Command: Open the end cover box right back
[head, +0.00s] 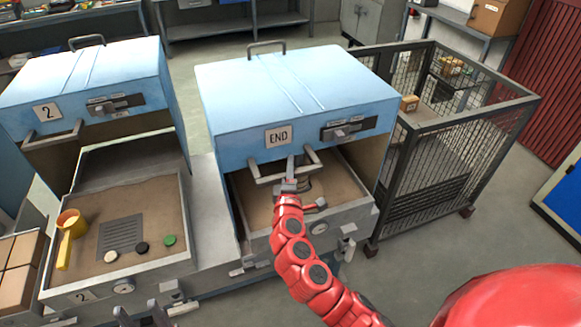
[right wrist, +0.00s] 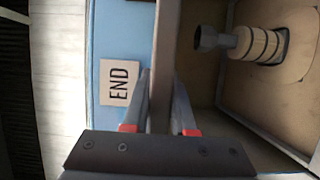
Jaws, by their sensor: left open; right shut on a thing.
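The END box has a light blue cover (head: 295,85) marked END. It stands raised above its sand-filled base (head: 345,212), with a gap at the front. My right gripper (head: 290,178) is shut on the grey bar handle (head: 316,160) on the cover's front. In the right wrist view the fingers (right wrist: 160,110) close around this handle bar (right wrist: 166,60), beside the END label (right wrist: 119,82). A ringed cylindrical part (right wrist: 258,44) lies in the sand; in the head view my gripper partly hides it. My left gripper (head: 143,314) is open and empty at the lower edge.
A wire mesh cage (head: 440,150) stands close to the END box's right side. Floor behind is clear.

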